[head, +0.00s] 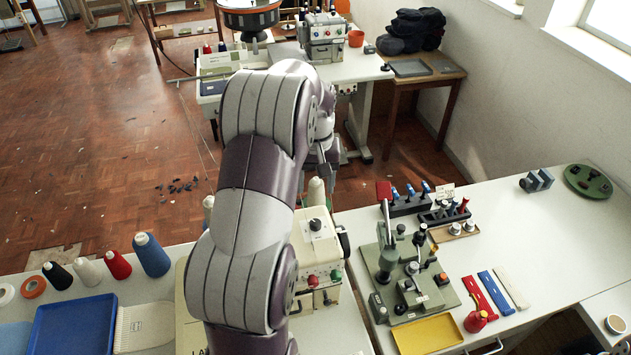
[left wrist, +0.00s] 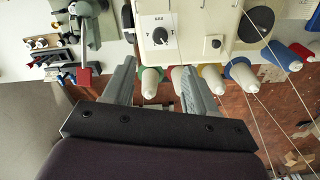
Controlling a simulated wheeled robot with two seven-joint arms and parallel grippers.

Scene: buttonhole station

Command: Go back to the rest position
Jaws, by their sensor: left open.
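My left arm rises from the bottom middle of the head view and bends over at the top. Its left gripper (head: 322,165) hangs beyond the forearm and is mostly hidden there. In the left wrist view the two grey fingers (left wrist: 158,88) stand well apart, with nothing held between them. The cream sewing machine (left wrist: 172,28) with its dial lies beyond the fingertips; in the head view this machine (head: 316,250) is partly behind my arm. I cannot tell how close the fingers are to it. My right gripper does not show.
Thread cones (head: 151,254) and a blue tray (head: 72,326) stand at the left. A green press (head: 408,275), a yellow tray (head: 428,335) and coloured strips (head: 496,292) are on the right table. Another sewing station (head: 325,38) stands behind. The floor at the left is mostly open.

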